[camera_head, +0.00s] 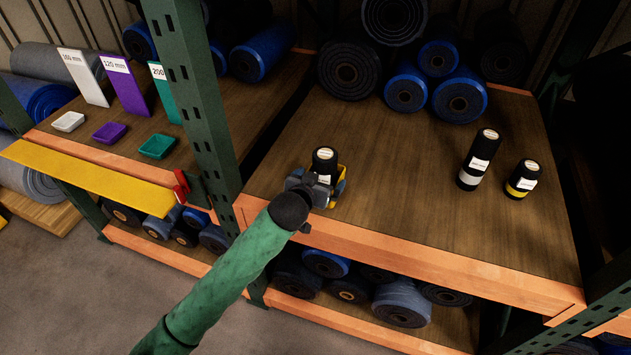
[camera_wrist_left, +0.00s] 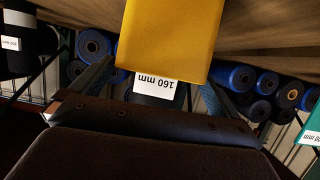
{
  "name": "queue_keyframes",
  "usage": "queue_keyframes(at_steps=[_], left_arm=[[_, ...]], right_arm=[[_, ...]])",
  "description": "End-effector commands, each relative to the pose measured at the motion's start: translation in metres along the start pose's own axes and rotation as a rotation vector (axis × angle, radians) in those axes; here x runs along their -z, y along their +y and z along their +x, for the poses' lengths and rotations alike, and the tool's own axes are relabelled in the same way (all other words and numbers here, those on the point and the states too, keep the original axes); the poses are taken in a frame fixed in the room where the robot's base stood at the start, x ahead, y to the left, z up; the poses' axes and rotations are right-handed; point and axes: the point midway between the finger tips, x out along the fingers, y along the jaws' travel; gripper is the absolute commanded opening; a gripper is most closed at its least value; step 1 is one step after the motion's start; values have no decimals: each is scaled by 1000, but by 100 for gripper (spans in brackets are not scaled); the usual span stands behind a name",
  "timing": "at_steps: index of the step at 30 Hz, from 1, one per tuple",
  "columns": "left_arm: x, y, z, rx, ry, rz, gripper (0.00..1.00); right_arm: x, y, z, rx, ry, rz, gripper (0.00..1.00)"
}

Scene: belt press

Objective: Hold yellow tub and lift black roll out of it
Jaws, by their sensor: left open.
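The yellow tub (camera_head: 341,188) stands on the wooden shelf near its front edge, partly hidden by my left gripper. The black roll (camera_head: 325,160) stands upright in it, its top showing above the tub. In the left wrist view, which looks upside down, the yellow tub (camera_wrist_left: 172,40) hangs from the top and the black roll (camera_wrist_left: 150,98) carries a white "160 mm" label. My left gripper (camera_head: 318,184) is open at the tub, its fingers on either side in the wrist view (camera_wrist_left: 158,76). I cannot tell whether they touch it. My right gripper is not in view.
Two black rolls stand on the right of the shelf, one with a white band (camera_head: 477,161), one with a yellow band (camera_head: 523,180). White (camera_head: 68,122), purple (camera_head: 109,132) and green (camera_head: 157,146) trays sit left of the green upright (camera_head: 197,80). The shelf middle is clear.

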Motion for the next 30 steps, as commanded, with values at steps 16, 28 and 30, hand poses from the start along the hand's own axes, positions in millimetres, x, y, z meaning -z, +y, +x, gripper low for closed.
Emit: queue_keyframes(at_steps=[16,28,30], left_arm=[[0,0,41,0,0,1,100],[0,0,41,0,-1,1,65],[0,0,41,0,-1,1,65]], right_arm=[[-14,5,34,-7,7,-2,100],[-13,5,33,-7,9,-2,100],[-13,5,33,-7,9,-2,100]])
